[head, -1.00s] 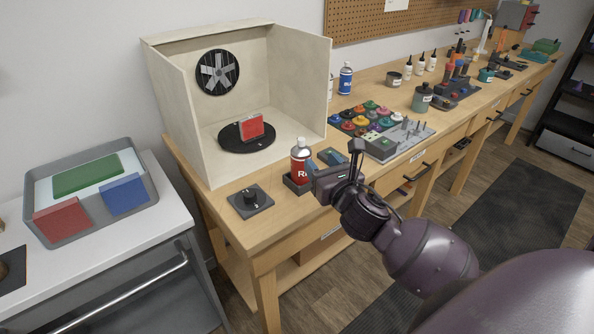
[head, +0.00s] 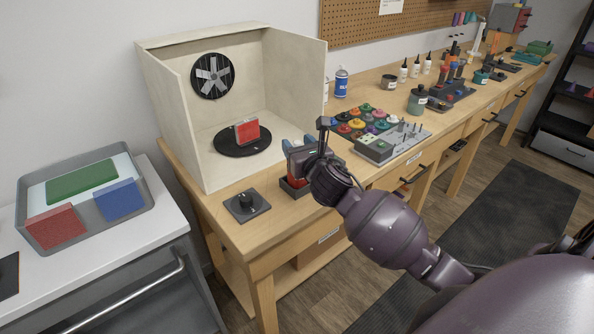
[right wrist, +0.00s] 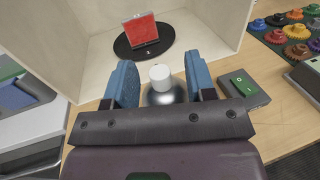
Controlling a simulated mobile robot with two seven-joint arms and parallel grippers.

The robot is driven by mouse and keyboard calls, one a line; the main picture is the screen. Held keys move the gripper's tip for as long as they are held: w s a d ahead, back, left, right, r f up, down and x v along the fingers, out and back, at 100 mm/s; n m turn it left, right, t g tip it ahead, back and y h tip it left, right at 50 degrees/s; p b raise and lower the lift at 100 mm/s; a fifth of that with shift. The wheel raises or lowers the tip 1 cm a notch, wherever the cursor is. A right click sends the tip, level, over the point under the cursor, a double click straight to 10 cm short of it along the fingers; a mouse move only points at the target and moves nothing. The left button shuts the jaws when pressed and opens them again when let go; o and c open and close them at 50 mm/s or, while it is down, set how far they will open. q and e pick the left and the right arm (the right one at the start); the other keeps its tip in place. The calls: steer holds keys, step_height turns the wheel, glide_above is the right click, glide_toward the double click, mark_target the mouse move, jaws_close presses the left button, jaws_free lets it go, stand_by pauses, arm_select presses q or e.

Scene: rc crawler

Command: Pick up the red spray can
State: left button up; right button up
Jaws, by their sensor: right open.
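The red spray can stands upright in a small dark holder (head: 294,191) at the front edge of the workbench. In the head view my right gripper (head: 299,146) hides most of it, leaving a little red of the can (head: 300,182) showing. In the right wrist view the white nozzle cap and silver top of the can (right wrist: 161,80) lie between the two blue finger pads. My right gripper is open around the can's top, with a gap visible on each side. My left gripper is not in view.
A pale spray booth (head: 185,120) with a black turntable (head: 228,147) holding a red panel stands just behind. A black knob box (head: 246,204) sits to the left.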

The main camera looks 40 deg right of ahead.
steer(key=shift+w+d, duration=0.1)
steer(key=shift+w, duration=0.2)
jaws_close()
